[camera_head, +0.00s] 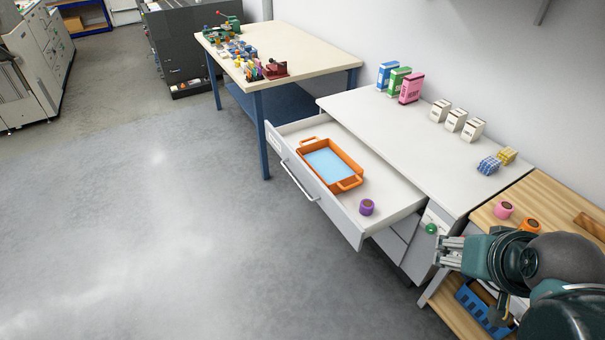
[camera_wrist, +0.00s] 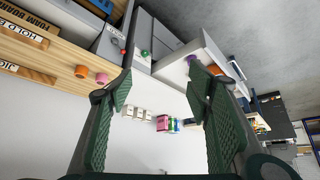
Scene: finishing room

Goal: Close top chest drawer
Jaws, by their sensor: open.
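The top chest drawer (camera_head: 345,221) is pulled far out of the white chest (camera_head: 420,150), with a bar handle (camera_head: 299,181) on its front. An orange tray (camera_head: 346,184) with a light blue inside and a small purple item (camera_head: 367,207) lie in it. My gripper (camera_head: 446,253) is at the lower right of the head view, to the right of the drawer and apart from it. In the wrist view the two fingers of my gripper (camera_wrist: 160,105) are spread with nothing between them. The drawer also shows in the wrist view (camera_wrist: 207,50), partly hidden by a finger.
Boxes (camera_head: 411,88), white cartons (camera_head: 456,120) and small patterned packs (camera_head: 489,165) stand on the chest top. A wooden bench (camera_head: 480,220) with pink (camera_head: 504,209) and orange items is beside my arm. A cluttered table (camera_head: 315,50) stands behind. The floor before the drawer is clear.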

